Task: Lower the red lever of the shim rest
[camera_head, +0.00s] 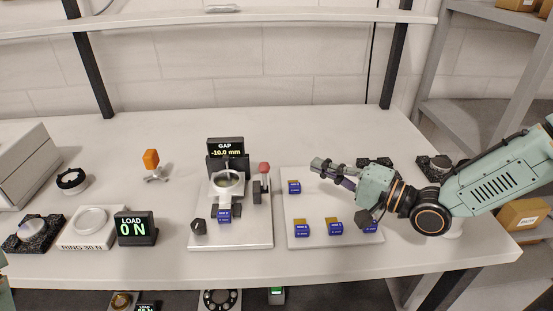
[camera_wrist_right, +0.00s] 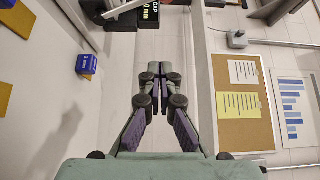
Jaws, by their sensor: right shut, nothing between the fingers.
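The red lever (camera_head: 264,168) shows as a red knob at the top of a short upright at the right side of the mirror fixture (camera_head: 228,184). The knob is up, above a dark block. A blue shim block (camera_head: 224,215) sits at the front of the fixture. The display behind it (camera_head: 226,148) reads GAP -10.0 mm; it also shows partly at the top of the right wrist view (camera_wrist_right: 148,12). My right gripper (camera_head: 318,164) is shut and empty, to the right of the lever and apart from it, pointing left; its closed fingers fill the wrist view's middle (camera_wrist_right: 160,76).
A pale tray (camera_head: 340,180) with several blue blocks lies under my right arm. A LOAD display (camera_head: 135,228) reading 0 N, a ring stand (camera_head: 90,222) and an orange-topped part (camera_head: 152,160) stand left. The table behind the fixture is clear.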

